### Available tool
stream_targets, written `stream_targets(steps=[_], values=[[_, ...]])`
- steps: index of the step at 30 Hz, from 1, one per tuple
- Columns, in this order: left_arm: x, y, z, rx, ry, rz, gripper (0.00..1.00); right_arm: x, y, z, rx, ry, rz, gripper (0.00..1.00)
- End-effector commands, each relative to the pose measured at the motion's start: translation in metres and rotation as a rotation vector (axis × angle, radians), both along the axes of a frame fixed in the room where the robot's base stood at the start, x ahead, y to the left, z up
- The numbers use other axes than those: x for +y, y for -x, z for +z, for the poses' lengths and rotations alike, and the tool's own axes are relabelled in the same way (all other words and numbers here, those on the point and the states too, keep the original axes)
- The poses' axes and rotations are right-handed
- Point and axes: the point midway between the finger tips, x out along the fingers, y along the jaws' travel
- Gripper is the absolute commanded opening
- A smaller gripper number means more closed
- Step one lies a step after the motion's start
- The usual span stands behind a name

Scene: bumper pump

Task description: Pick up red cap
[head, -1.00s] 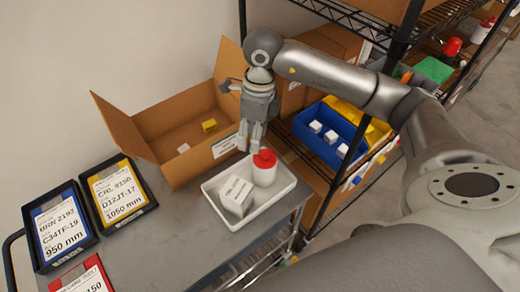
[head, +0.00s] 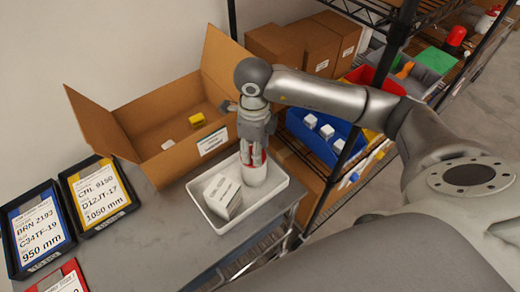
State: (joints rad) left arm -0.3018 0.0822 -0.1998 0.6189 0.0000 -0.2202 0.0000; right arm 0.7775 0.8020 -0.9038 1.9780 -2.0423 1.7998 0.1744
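The red cap (head: 254,161) sits on top of a white bottle (head: 254,176), which stands upright in a white tray (head: 208,214). My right gripper (head: 254,155) points down over the cap, its fingers at the cap and partly hiding it. I cannot tell whether the fingers are closed on it. My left gripper is not in view.
A white box (head: 222,196) stands beside the bottle in the tray. An open cardboard box (head: 165,165) holding a yellow item (head: 197,120) is behind. Labelled bins (head: 97,197) lie at left. A shelf with a blue bin (head: 318,140) is at right.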

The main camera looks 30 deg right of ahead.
Motion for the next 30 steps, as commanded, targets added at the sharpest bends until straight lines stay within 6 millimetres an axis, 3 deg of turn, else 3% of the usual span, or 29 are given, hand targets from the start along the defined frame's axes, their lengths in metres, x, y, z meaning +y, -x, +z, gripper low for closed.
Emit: stream_targets(steps=[7, 16, 30], values=[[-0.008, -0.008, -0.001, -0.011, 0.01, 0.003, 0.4, 0.003, 0.001, -0.005, -0.001, -0.001, 0.001, 0.45], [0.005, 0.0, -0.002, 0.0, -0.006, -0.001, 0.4, 0.003, 0.001, -0.005, -0.001, -0.001, 0.001, 0.1], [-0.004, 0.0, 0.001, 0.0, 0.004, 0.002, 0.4, 0.002, 0.002, 0.0, 0.0, 0.0, 0.0, 0.1]])
